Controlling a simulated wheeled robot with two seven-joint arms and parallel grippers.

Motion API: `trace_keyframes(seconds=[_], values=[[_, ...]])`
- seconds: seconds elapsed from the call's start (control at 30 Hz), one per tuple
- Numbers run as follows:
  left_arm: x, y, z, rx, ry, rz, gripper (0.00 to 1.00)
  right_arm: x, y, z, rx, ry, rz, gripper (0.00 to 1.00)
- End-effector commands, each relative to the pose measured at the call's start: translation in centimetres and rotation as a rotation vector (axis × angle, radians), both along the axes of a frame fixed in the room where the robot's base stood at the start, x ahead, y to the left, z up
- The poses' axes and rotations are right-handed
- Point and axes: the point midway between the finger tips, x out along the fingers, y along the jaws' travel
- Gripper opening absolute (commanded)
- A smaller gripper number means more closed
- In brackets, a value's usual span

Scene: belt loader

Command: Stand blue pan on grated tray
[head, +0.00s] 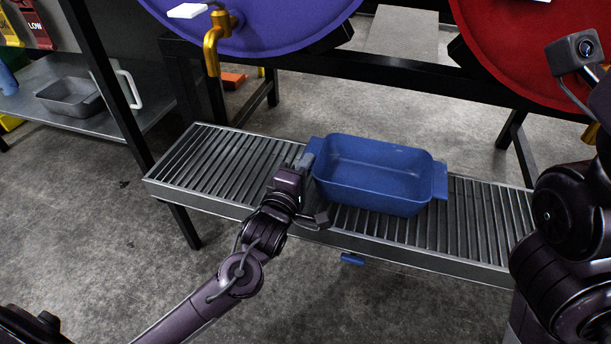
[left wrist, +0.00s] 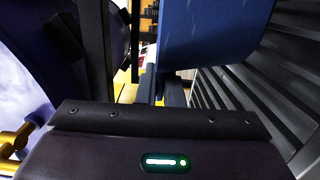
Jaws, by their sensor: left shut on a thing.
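The blue pan (head: 372,178) is a deep rectangular dish with a handle at each end. It is upright and empty, on or just above the grated tray (head: 215,165), a long metal tray with slats; I cannot tell whether it touches. My left gripper (head: 306,160) is shut on the pan's left handle. In the left wrist view the pan (left wrist: 215,30) fills the top, with the gripper fingers (left wrist: 160,88) at its edge and the slats (left wrist: 265,95) to the right. My right arm is at the right edge, its gripper out of sight.
A purple drum (head: 265,25) with a golden tap (head: 213,45) and a red drum (head: 530,50) stand behind the tray on a dark frame. A shelf at left holds a grey pan (head: 70,97). A small blue piece (head: 352,259) shows below the tray's front edge. Slats at both ends are bare.

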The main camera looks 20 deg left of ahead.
Motion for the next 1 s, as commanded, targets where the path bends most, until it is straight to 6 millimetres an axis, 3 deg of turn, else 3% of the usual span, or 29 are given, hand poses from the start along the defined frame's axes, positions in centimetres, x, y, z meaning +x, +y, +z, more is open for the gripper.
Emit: trace_keyframes(seconds=[0.1,0.5,0.53,0.67,1.0], values=[[0.04,0.02,-1.19,-0.001,-0.005,0.000,0.00,-0.32,-0.34,-0.12,0.010,-0.011,-0.010,0.34],[0.03,0.03,-1.45,-0.003,-0.005,0.001,0.00,-0.33,-0.39,0.08,0.010,-0.012,-0.012,0.34],[0.01,0.02,-1.60,0.000,-0.001,0.000,0.11,-0.34,-0.39,0.10,0.010,-0.012,-0.012,0.34],[0.01,0.02,-1.59,0.001,-0.001,0.000,0.28,-0.35,-0.38,0.10,0.010,-0.012,-0.012,0.34],[0.01,0.01,-1.25,0.002,-0.001,-0.001,0.29,-0.37,-0.38,0.15,0.010,-0.012,-0.012,0.34]])
